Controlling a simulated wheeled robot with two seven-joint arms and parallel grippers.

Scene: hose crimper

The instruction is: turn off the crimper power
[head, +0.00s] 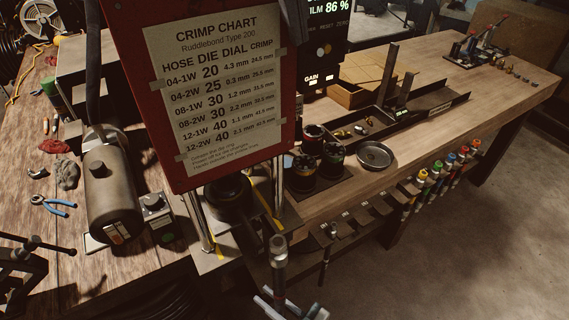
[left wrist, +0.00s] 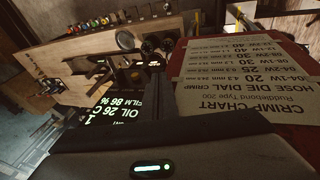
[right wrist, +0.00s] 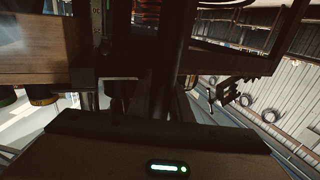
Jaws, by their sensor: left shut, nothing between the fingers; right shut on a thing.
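The crimper stands under its red board with the crimp chart (head: 218,85); its round dark head (head: 228,200) sits between bright posts. A grey motor-like cylinder (head: 110,195) lies left of it. A small box with a round knob (head: 153,203) stands between them; its switch position cannot be read. My left gripper (left wrist: 158,78) is shut and empty in the left wrist view, in front of the black display (left wrist: 118,100). My right gripper (right wrist: 165,85) is shut on a dark upright thing, too dark to name. I cannot pick out either gripper clearly in the head view.
Blue pliers (head: 53,205) and a red rag (head: 54,146) lie on the left bench. Dark dies (head: 330,155) and a round metal dish (head: 374,155) stand right of the crimper. Coloured fittings (head: 440,180) hang along the bench front. The right bench top (head: 500,90) has free room.

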